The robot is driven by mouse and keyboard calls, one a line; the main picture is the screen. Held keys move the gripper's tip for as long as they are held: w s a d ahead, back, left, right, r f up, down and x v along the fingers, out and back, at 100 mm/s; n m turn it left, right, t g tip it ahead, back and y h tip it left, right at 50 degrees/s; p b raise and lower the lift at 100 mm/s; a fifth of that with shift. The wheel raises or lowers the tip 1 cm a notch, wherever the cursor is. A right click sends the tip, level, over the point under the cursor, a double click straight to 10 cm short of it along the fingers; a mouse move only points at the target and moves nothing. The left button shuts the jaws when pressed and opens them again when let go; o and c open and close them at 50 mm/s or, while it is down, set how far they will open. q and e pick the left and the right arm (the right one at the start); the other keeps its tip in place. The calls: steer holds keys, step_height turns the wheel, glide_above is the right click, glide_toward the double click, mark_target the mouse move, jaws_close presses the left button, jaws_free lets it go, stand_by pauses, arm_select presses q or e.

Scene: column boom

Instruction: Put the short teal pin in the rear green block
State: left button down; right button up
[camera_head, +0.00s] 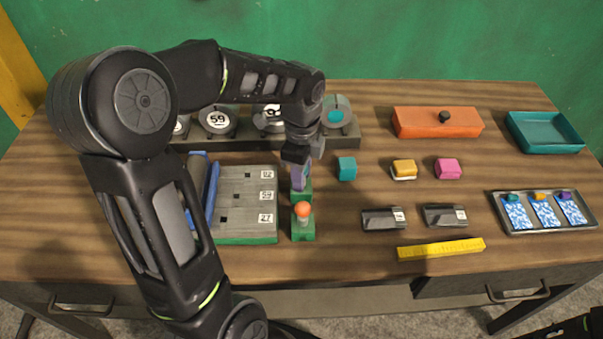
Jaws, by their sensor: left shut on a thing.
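The rear green block (307,197) stands on the table just behind a front green block (304,236), which holds an orange round-topped pin (303,209). My left gripper (299,163) points down directly above the rear green block. It is shut on an upright purple piece (299,179), whose lower end is at the block's top. I cannot tell whether that end sits inside the block. I cannot make out a short teal pin for certain; the fingers and wrist hide part of this spot.
A grey board with labels (236,211) lies close left. A teal cube (346,168) stands close right, with yellow (404,167) and pink (448,168) blocks beyond. A numbered rack (347,138) stands behind. Dark holders (382,219) and a yellow bar (441,248) lie front right.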

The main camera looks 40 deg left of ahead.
arm_select(q)
steer(key=c, duration=1)
jaws_free()
steer(key=shift+r, duration=3.95)
